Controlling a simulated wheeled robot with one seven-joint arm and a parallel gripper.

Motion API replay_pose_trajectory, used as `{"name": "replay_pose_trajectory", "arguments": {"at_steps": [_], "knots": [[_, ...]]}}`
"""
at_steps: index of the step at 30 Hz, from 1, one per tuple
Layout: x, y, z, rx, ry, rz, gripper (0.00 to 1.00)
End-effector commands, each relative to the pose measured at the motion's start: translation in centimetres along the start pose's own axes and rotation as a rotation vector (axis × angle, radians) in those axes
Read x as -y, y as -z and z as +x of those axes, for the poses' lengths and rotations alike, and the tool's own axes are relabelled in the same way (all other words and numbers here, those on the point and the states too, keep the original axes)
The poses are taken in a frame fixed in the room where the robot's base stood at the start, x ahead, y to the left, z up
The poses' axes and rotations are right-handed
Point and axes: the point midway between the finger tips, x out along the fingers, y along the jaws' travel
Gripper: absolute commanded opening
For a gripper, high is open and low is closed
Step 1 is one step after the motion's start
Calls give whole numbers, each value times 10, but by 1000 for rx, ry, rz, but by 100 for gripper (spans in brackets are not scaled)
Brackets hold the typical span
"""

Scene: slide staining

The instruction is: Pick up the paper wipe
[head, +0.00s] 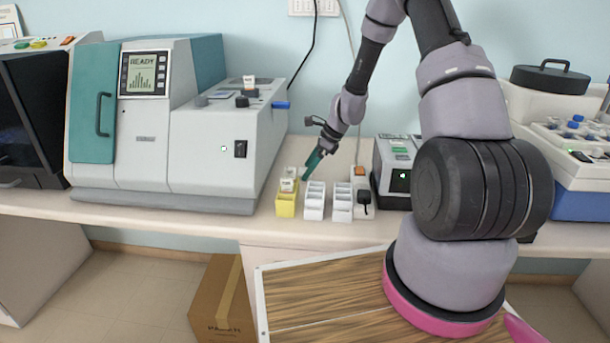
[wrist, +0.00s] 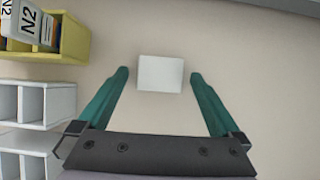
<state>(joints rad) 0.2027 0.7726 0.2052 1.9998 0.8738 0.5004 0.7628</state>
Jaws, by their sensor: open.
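The paper wipe (wrist: 160,74) is a small white square in the wrist view. It lies flat on the pale bench top, between and slightly beyond the tips of my gripper. My gripper (wrist: 160,76) has two teal fingers spread wide, one on each side of the wipe, with nothing held. Gaps show between the wipe and both fingers. In the head view my gripper (head: 311,165) points down over the bench behind the small racks.
A yellow rack (head: 286,205) with labelled items and white racks (head: 315,203) stand near the bench's front edge, left of my fingers in the wrist view. A large grey-teal machine (head: 215,150) is to the left. A small device (head: 395,172) stands right. Bench around the wipe is clear.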

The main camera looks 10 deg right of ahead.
Motion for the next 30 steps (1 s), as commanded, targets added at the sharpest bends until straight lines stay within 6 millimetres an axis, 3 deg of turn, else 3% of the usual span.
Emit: {"name": "replay_pose_trajectory", "arguments": {"at_steps": [9, 15, 23, 30], "knots": [[0, 0, 7, 0, 1, -1, 100], [0, 0, 6, 0, 1, -1, 24], [0, -1, 5, 0, 1, -2, 22], [1, -19, -25, 0, 5, -6, 22]]}}
